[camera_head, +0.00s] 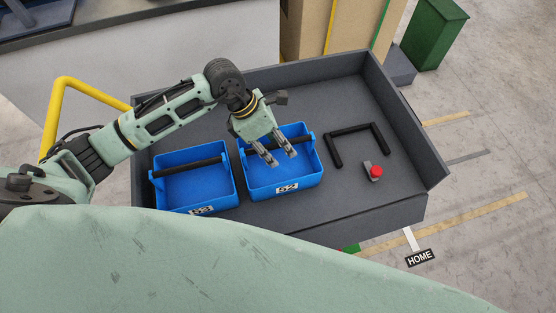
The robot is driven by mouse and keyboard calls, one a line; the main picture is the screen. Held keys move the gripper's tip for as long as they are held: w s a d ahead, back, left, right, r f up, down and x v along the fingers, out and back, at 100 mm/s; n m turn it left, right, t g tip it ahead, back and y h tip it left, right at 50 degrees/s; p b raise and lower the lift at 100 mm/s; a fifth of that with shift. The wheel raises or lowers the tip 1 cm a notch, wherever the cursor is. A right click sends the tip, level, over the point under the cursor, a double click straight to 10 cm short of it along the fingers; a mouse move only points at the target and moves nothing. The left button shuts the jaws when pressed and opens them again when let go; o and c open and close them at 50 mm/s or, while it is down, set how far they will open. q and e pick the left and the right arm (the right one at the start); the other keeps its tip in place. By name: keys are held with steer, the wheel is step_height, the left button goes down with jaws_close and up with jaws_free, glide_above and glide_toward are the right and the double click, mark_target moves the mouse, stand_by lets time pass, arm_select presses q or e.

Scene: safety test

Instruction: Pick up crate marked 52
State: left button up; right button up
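The blue crate marked 52 (258,187) stands on a dark grey tray-like cart top (330,200). Its label faces the front, and a black bar handle (304,138) spans it between two blue uprights. A similar blue crate (226,176) stands just to its left; its label looks like 53. My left gripper (280,157) reaches in from the left and points down over the crate marked 52, in front of the middle of its handle. Its two fingers are apart with nothing seen between them. Whether they touch the handle I cannot tell. My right gripper is not in view.
A black U-shaped bar (332,150) and a red button (376,171) sit on the right of the cart top. Raised walls edge the cart. A yellow rail (60,100) stands at left, a green bin (435,32) at back right. Floor at right is mostly clear.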

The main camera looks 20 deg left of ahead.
arm_select(q)
steer(key=shift+c, duration=0.3)
jaws_close()
stand_by(0.4)
